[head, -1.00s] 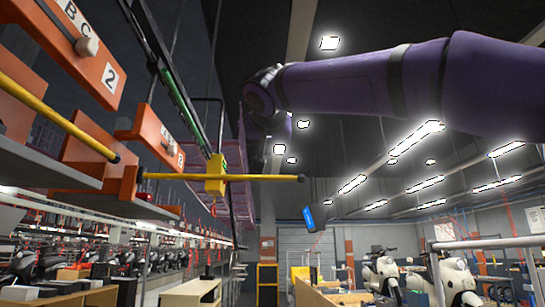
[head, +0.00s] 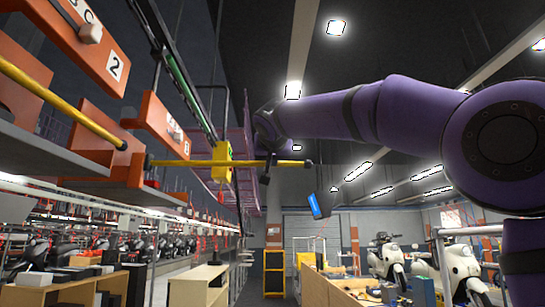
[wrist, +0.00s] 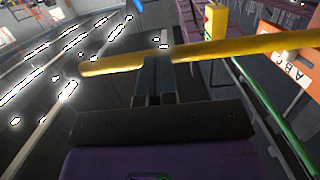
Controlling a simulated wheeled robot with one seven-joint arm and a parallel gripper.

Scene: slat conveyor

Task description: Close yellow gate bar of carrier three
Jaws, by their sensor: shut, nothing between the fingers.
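The yellow gate bar (head: 200,163) of carrier three sticks straight out to the right from its orange carrier, away from the shelf side. It ends in a dark tip, and it also crosses the wrist view (wrist: 225,47). Carrier three's orange plate (head: 158,118) bears the number 3 behind the bar. My gripper (head: 267,176) is near the outer end of the bar, with its dark fingers at the bar. In the wrist view the fingers (wrist: 153,75) are shut and empty, right against or just short of the bar; I cannot tell whether they touch.
Carrier two's plate (head: 95,50) and its yellow bar (head: 60,105) are nearer at the left. A yellow box (head: 222,160) hangs by the green-edged rail behind the bar. Wooden benches (head: 340,290) and white scooters (head: 458,272) stand lower right. The air right of the bar is open.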

